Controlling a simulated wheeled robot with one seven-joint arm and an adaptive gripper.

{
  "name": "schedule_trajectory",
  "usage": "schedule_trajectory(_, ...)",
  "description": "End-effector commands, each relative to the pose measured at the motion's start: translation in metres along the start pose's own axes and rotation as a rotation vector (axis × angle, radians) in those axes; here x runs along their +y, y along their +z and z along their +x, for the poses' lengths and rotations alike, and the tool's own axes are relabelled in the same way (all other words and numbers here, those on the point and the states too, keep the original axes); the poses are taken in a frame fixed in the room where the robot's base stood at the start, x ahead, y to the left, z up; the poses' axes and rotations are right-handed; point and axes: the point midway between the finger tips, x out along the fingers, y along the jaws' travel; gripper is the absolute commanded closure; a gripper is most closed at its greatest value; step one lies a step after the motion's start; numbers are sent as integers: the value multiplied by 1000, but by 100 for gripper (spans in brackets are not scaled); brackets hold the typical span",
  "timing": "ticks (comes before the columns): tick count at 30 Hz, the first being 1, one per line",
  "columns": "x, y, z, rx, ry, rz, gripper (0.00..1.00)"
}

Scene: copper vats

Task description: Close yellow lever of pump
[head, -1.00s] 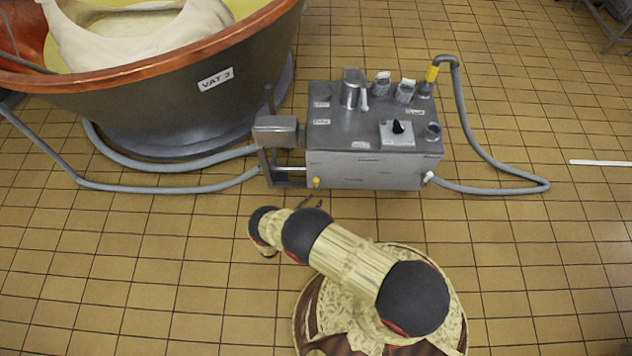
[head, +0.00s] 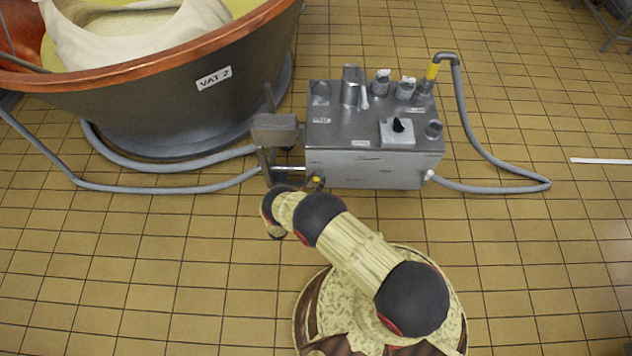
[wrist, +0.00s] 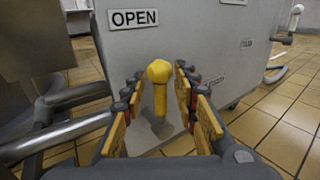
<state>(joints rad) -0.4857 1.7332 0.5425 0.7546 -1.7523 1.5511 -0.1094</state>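The pump (head: 370,168) is a grey metal box on the tiled floor. In the head view the lever is a small yellow spot (head: 318,181) at the pump's lower left front. My gripper (wrist: 161,105) is open, with one finger on each side of the lever and gaps on both sides. In the head view my arm hides most of the gripper.
Grey pipes (wrist: 70,132) run close to the left of my gripper in the wrist view. A copper-rimmed vat (head: 200,110) labelled VAT 2 stands at the left. A grey hose (head: 500,191) loops on the floor right of the pump. The front floor is clear.

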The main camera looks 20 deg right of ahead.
Motion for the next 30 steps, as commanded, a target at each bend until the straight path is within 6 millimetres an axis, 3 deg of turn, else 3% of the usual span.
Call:
schedule_trajectory(5,0,0,0,0,0,0,71)
schedule_trajectory(20,1,0,0,1,1,1,100)
schedule_trajectory(30,2,0,0,1,2,2,100)
